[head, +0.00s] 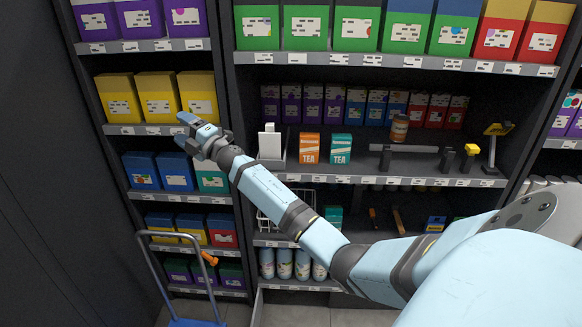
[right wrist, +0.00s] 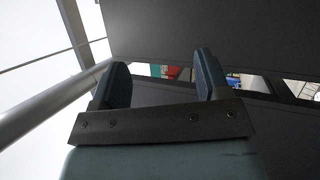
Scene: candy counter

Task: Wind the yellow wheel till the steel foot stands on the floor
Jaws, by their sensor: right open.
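I cannot make out a clear yellow wheel or a steel foot in either view. A small yellow part (head: 471,150) sits at the right end of a grey bar fixture (head: 405,148) on the middle shelf; its exact shape is too small to tell. My right gripper (head: 186,126) is at the left shelf column, in front of the yellow boxes, far left of that fixture. In the right wrist view its two dark fingers (right wrist: 160,78) stand apart with nothing between them. My left gripper is not in view.
A blue hand truck (head: 148,238) with an orange grip stands at the lower left. A yellow-topped stand (head: 497,130), tea boxes (head: 309,148) and a brown jar (head: 399,128) share the middle shelf. My right arm crosses before the lower shelves. Some floor (head: 310,316) shows below.

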